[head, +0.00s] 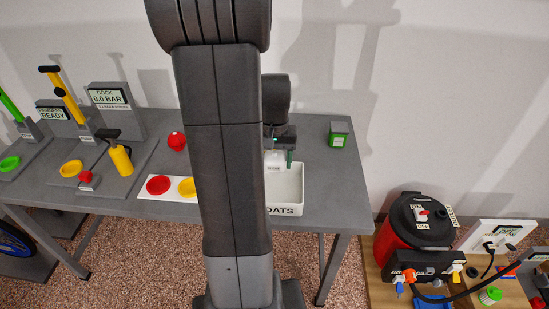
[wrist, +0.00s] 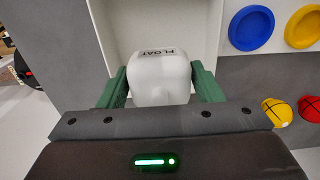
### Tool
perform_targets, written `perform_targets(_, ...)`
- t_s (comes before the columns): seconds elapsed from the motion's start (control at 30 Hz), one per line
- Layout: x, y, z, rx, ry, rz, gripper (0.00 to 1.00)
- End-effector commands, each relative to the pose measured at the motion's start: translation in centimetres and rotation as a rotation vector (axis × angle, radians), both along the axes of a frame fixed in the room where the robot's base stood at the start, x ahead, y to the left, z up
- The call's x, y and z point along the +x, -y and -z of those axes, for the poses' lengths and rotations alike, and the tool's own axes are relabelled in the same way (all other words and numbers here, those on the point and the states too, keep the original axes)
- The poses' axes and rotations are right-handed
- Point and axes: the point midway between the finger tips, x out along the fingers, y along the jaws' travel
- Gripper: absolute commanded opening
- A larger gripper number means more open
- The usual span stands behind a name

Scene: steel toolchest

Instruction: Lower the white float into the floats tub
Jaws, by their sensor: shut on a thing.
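The white float (wrist: 160,78), marked FLOAT, sits between the two green fingers of my gripper (wrist: 160,88) in the wrist view. My gripper is shut on it. In the head view my gripper (head: 279,158) is over the back part of the white floats tub (head: 285,211), with the white float (head: 274,160) at its fingers. The tub's white walls (wrist: 207,30) show behind and beside the float in the wrist view. The float appears upright. I cannot tell how far its underside is from the tub floor. My arm hides the tub's left side in the head view.
A red ball (head: 177,141) and a strip with round red (head: 159,185) and yellow pads lie left of the tub. A yellow ball (wrist: 276,112) shows in the wrist view. A green box (head: 339,134) stands right of the tub, with bare tabletop around it.

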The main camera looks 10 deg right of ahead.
Motion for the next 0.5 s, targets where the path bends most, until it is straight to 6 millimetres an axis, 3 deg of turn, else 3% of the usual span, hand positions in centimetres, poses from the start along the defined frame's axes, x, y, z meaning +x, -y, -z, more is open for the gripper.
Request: perform_targets(0.5,0.0,0.0,2.9,0.000,0.000,0.000,0.33)
